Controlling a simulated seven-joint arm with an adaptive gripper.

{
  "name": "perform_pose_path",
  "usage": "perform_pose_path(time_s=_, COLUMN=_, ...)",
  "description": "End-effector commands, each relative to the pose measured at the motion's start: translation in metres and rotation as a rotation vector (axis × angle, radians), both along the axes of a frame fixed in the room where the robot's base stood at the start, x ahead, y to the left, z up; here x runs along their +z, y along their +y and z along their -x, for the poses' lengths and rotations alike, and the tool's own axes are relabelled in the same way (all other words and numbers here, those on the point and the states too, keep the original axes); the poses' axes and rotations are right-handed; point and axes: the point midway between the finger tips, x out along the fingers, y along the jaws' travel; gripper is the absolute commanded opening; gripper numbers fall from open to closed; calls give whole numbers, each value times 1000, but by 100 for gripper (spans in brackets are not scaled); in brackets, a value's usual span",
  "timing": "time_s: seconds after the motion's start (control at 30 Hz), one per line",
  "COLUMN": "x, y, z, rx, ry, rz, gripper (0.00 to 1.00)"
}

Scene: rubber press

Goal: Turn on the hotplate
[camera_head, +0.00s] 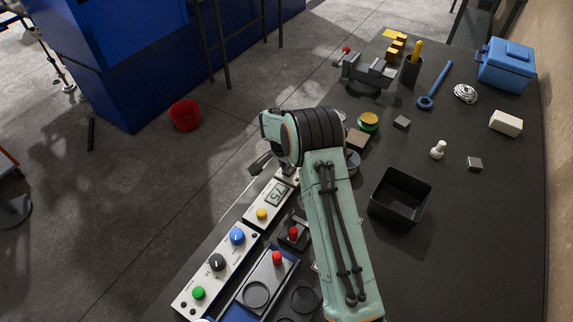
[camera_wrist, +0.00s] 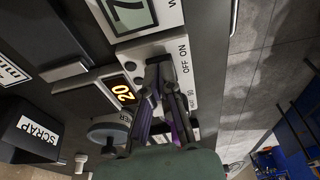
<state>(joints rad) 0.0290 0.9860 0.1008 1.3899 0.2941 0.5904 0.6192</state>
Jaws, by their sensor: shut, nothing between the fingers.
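In the wrist view, a white control panel (camera_wrist: 185,62) carries the printed words OFF and ON and a dark round knob or button at its left. An orange-lit display (camera_wrist: 122,92) reading 20 sits beside it. My gripper (camera_wrist: 160,68) is shut and empty, its dark fingertips over the panel next to the OFF/ON label. They hide the switch there, and I cannot tell whether they touch it. In the head view my arm covers the fingertips and most of this area.
A 75 readout (camera_head: 276,195) and a panel with blue, black and green knobs (camera_head: 217,262) run along the bench's left edge. A black bin (camera_head: 377,211) stands right of my arm. A grey pot (camera_wrist: 108,131) is close to my fingers. The bench's right side has free room.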

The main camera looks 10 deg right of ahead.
Motion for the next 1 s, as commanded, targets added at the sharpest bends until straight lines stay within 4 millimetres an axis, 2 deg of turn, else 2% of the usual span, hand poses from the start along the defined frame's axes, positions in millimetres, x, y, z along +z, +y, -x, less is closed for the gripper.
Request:
perform_pose_path(time_s=0.27, x=-7, y=4, z=3, rx=2, ry=-44, rz=51, gripper=0)
perform_pose_path(time_s=1.0, x=1, y=-9, z=-9, rx=-2, ry=-49, rz=51, gripper=0)
